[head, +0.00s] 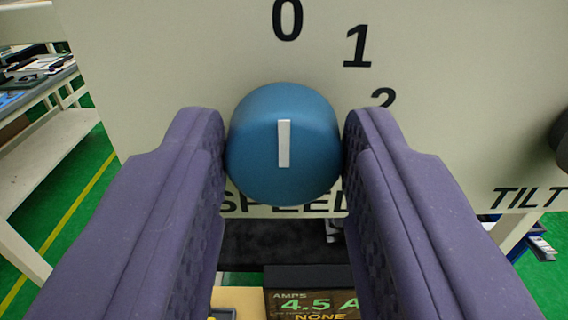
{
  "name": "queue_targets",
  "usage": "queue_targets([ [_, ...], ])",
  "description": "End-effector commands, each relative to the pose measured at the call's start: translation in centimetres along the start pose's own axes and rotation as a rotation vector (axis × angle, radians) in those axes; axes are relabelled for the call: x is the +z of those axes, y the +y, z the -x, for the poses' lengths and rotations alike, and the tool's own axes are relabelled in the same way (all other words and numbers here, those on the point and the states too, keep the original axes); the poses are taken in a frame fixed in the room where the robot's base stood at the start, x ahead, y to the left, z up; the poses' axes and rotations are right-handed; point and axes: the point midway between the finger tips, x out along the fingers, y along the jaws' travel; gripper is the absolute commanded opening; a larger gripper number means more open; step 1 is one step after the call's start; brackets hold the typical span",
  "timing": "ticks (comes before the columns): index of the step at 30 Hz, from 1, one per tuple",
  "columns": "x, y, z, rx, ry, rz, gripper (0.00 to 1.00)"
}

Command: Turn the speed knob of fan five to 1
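The blue speed knob (284,182) is at the centre of the head view on a cream panel (190,60). Its white pointer bar (284,144) stands upright, in line with the 0 (287,20) above. The 1 (356,46) and 2 (382,97) are printed up and to the right of it. My gripper (284,150) has one purple finger on each side of the knob, both against its sides. The fingers partly cover the word SPEED (240,201) below the knob. No fan number is readable.
A dark knob (562,140), cut by the right edge, is above the word TILT (528,197). Below the panel a display (315,302) reads AMPS 4.5 A and NONE. A workbench (45,150) stands at left on a green floor (75,225) with a yellow line.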

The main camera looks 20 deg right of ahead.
Motion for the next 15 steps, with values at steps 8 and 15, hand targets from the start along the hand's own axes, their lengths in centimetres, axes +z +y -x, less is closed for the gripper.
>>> queue_targets([
  [8, 0.23, 0.01, 0.01, 0.000, 0.002, -0.043, 0.09],
  [15, 0.47, 0.01, 0.04, -0.002, 0.004, -0.187, 0.09],
])
